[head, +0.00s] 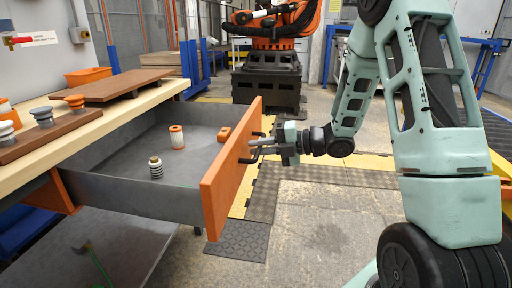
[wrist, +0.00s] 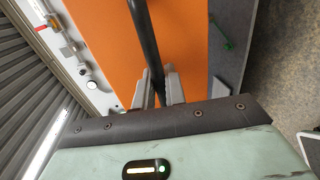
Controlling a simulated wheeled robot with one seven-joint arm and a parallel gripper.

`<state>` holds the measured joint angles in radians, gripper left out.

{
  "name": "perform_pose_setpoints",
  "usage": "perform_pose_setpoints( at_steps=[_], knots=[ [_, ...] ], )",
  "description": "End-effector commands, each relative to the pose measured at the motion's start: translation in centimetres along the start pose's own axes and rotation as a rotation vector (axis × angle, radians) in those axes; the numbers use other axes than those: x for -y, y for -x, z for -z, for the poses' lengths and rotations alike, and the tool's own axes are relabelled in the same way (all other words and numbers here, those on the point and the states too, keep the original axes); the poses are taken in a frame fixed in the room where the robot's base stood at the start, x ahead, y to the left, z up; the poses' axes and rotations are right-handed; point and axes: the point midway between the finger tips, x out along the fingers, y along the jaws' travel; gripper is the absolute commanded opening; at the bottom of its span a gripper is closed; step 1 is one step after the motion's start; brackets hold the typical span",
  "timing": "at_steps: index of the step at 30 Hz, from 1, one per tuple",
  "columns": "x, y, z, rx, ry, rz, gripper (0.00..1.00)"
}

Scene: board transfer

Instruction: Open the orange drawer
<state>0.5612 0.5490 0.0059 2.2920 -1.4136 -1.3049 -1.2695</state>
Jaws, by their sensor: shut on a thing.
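The orange drawer (head: 232,165) is pulled well out from under the wooden bench, with its orange front and grey tray showing. Its dark bar handle (head: 256,142) is on the outer face of the front. My gripper (head: 254,147) is at the handle, with its fingers shut on it. In the wrist view, the two fingers of my gripper (wrist: 158,88) are on either side of the dark handle bar (wrist: 146,45), in front of the orange panel (wrist: 185,45). Inside the drawer are a white-orange cylinder (head: 177,138), a ribbed white part (head: 156,168) and a small orange block (head: 224,134).
The bench top (head: 100,125) carries brown boards (head: 125,85), several ribbed parts and an orange bin (head: 88,75). A lower grey shelf (head: 130,240) is under the drawer. Open floor (head: 310,220) lies to the right of the drawer front. An orange robot stands behind on a dark base (head: 268,85).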

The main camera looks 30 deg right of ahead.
Motion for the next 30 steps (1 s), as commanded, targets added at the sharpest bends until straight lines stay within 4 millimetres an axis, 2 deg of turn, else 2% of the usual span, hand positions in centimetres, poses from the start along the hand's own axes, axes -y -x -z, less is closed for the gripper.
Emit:
perform_pose_setpoints(
  at_steps=[5, 6, 7, 8, 19, 23, 30],
  knots=[
    [0.0, 0.0, -0.1, 0.001, 0.0, 0.001, 0.0],
    [0.0, 0.0, -0.1, 0.002, 0.0, 0.001, 0.18],
    [0.0, 0.0, -0.1, 0.002, 0.0, 0.001, 0.26],
    [0.0, 0.0, -0.1, 0.001, 0.0, 0.0, 0.3],
    [0.0, 0.5, -0.1, 0.003, 0.0, 0.0, 0.3],
    [-0.1, 2.3, -0.1, 0.005, 0.0, 0.0, 0.3],
    [-0.1, 7.8, -0.2, 0.007, -0.001, 0.001, 0.3]
  ],
)
